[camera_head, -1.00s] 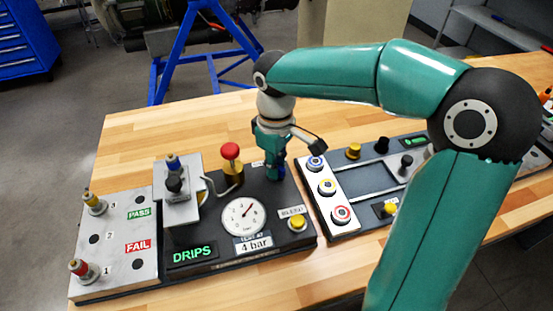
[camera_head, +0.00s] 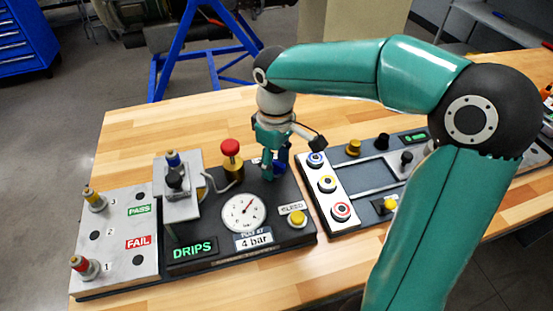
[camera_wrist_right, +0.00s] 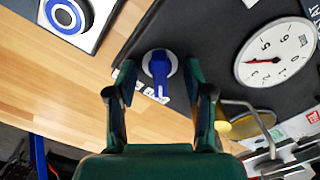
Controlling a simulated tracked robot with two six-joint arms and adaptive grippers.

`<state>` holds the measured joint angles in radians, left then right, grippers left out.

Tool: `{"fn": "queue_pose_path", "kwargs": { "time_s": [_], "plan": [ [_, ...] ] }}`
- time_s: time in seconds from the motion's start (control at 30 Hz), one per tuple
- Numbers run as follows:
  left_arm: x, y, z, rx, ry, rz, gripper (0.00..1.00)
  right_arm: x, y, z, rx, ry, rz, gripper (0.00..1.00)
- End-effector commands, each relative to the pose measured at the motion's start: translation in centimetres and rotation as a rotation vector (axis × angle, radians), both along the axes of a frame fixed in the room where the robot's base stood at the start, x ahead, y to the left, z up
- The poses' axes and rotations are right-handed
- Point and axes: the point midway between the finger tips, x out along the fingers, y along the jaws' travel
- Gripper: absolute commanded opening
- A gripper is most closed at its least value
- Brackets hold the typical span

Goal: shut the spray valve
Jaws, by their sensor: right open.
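The spray valve has a blue lever-shaped handle on a pale round base; it shows clearly in the right wrist view (camera_wrist_right: 159,77) and partly in the head view (camera_head: 281,167). It is on the dark panel near its back right corner. My right gripper (camera_head: 275,167) points down over it. In the wrist view the two fingers of the right gripper (camera_wrist_right: 160,78) are apart, one on each side of the blue handle, with gaps between. The handle points toward the gripper's palm in that view. A label beside the valve is partly hidden. My left gripper is not in view.
A red knob on a brass body (camera_head: 231,152) stands left of the gripper. A pressure gauge (camera_head: 243,211), a yellow button (camera_head: 298,218) and a green DRIPS display (camera_head: 193,249) are in front. A second panel with ringed buttons (camera_head: 327,184) lies close on the right.

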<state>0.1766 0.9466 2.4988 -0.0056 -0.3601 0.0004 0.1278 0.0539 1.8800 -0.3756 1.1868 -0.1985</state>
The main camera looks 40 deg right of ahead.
Motion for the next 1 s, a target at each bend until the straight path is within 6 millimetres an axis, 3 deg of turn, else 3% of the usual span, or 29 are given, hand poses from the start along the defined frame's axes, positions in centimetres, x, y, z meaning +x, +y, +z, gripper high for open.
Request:
{"fn": "queue_pose_path", "kwargs": {
  "time_s": [0.63, 0.97, 1.0],
  "plan": [
    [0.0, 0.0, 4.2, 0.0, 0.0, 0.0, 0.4, 0.0, 0.0, 4.8, 0.0, 0.0, 0.0, 0.52],
    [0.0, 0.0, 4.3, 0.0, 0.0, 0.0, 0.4, 0.0, 0.0, 5.0, 0.0, 0.0, 0.0, 0.52],
    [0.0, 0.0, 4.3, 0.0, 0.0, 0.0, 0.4, 0.0, 0.0, 5.0, 0.0, 0.0, 0.0, 0.49]
  ]
}}
